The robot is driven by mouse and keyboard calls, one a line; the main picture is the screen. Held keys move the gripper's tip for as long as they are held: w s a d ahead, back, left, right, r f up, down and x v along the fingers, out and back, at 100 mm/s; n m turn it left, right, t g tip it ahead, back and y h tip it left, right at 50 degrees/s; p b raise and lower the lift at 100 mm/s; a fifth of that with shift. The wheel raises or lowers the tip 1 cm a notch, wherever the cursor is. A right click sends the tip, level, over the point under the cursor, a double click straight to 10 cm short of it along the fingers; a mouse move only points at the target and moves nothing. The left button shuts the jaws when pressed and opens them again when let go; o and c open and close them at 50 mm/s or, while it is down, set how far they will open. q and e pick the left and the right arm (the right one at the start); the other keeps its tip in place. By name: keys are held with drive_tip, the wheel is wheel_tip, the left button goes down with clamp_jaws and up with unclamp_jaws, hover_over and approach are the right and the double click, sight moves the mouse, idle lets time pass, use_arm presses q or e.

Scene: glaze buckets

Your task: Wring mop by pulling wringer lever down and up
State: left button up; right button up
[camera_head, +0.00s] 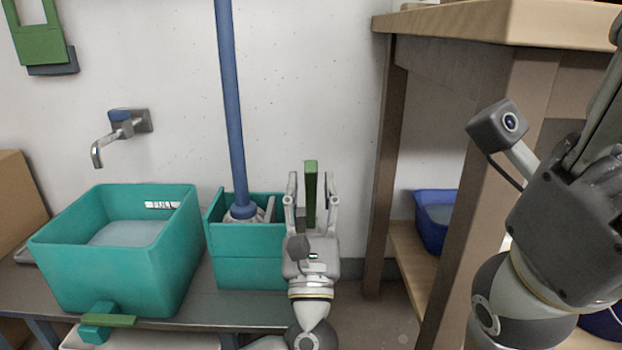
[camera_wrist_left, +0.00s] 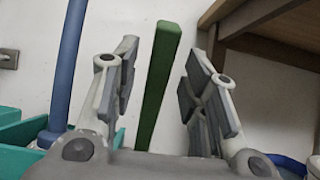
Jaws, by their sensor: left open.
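The wringer lever (camera_head: 310,185) is a green upright bar. The mop's blue handle (camera_head: 230,100) stands upright, its head (camera_head: 243,213) down in the teal wringer bucket (camera_head: 245,270). My left gripper (camera_head: 312,185) is open at the bucket's right side, with the lever between its fingers in the picture. In the left wrist view the lever (camera_wrist_left: 160,85) rises between the spread finger pads, with gaps on both sides. The lever's lower end is hidden by my gripper. My right gripper (camera_head: 598,120) is at the right edge, partly cut off; its fingers are unclear.
A teal bucket of liquid marked FULL (camera_head: 70,262) stands left on the grey bench (camera_head: 200,312). A wall tap (camera_head: 120,130) is behind it. A wooden table (camera_head: 500,25) with a blue tub (camera_head: 432,225) on its shelf stands close on the right.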

use_arm(q)
drive_tip(key=v, duration=0.9)
drive_tip(key=shift+s, duration=0.1)
